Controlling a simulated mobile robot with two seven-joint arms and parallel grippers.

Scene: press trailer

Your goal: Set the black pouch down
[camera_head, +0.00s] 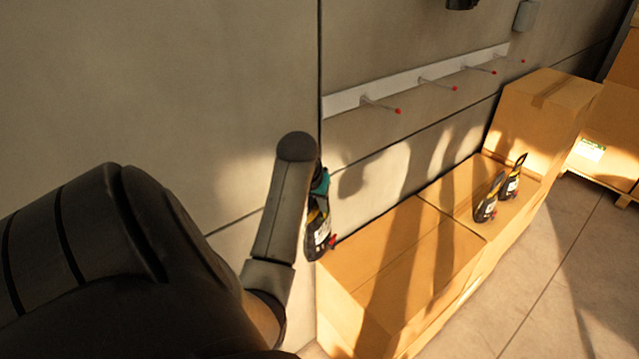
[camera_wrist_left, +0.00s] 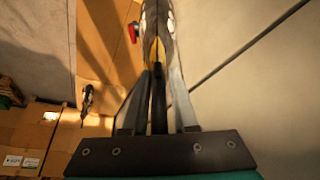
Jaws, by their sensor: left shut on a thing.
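My left gripper (camera_head: 321,184), partly hidden behind my own arm, is shut on the black pouch (camera_head: 318,236). The pouch is black with a yellow edge and a pale label. It hangs below the jaws near the wall, at the near left corner of a cardboard box (camera_head: 395,262). I cannot tell whether it touches the box. In the left wrist view the jaws (camera_wrist_left: 157,85) are around the pouch's upper part, and the pouch (camera_wrist_left: 157,28) runs out of the top edge. A small red piece (camera_wrist_left: 133,32) shows beside it. My right gripper is not in view.
Two similar pouches, one nearer (camera_head: 486,203) and one farther (camera_head: 513,179), stand on the boxes. The near box top is clear. A white wall rail (camera_head: 440,77) carries several red-tipped pegs above. A taller box (camera_head: 545,105) stands beyond. Floor (camera_head: 590,270) is open at right.

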